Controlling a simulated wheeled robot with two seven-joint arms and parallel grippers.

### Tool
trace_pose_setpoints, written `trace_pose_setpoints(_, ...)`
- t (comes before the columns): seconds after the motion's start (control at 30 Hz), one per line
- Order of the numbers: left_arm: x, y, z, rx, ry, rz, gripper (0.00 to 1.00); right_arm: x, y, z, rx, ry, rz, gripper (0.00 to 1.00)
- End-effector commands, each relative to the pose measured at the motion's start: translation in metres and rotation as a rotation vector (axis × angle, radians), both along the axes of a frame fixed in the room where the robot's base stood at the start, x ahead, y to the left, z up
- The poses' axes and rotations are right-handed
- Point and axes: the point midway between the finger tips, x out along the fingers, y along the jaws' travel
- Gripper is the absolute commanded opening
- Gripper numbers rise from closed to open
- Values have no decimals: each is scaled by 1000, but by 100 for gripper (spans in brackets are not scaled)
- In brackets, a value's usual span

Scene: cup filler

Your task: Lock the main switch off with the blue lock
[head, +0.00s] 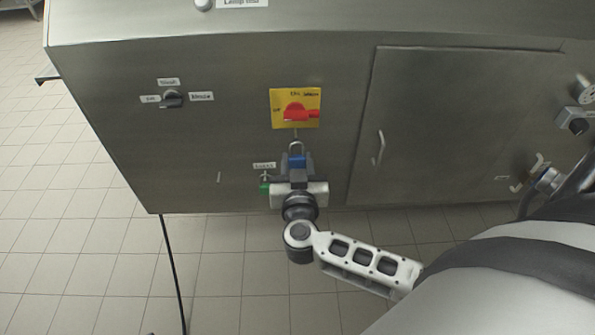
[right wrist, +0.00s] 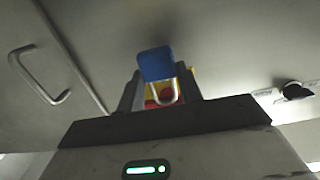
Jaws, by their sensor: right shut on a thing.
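The main switch (head: 297,112) is a red handle on a yellow plate (head: 278,95) on the steel cabinet front. Its handle lies level, with its grip toward the right. My right gripper (head: 296,166) is just below the plate, shut on the blue lock (head: 297,160). The lock's metal shackle (head: 295,147) points toward the switch and seems apart from it. In the right wrist view the blue lock (right wrist: 155,64) sits between the dark fingers, with its shackle (right wrist: 164,97) in front of red and yellow switch parts. My left gripper is not in view.
A green thing (head: 264,188), perhaps another lock, hangs under a small label (head: 264,166) just left of my right gripper. A black selector knob (head: 172,99) is at the left. A closed cabinet door with a handle (head: 379,147) stands to the right.

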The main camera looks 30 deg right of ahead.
Motion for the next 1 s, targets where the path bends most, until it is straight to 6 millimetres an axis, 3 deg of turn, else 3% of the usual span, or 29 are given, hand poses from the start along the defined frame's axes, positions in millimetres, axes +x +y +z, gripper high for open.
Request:
trace_pose_setpoints(0.6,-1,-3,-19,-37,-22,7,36,32,-20,-6,-2,-5,0,0)
trace_pose_setpoints(0.7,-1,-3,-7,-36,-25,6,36,36,-22,-3,-1,0,-1,0)
trace_pose_setpoints(1.0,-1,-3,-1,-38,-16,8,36,42,-26,-6,-1,-2,-1,0)
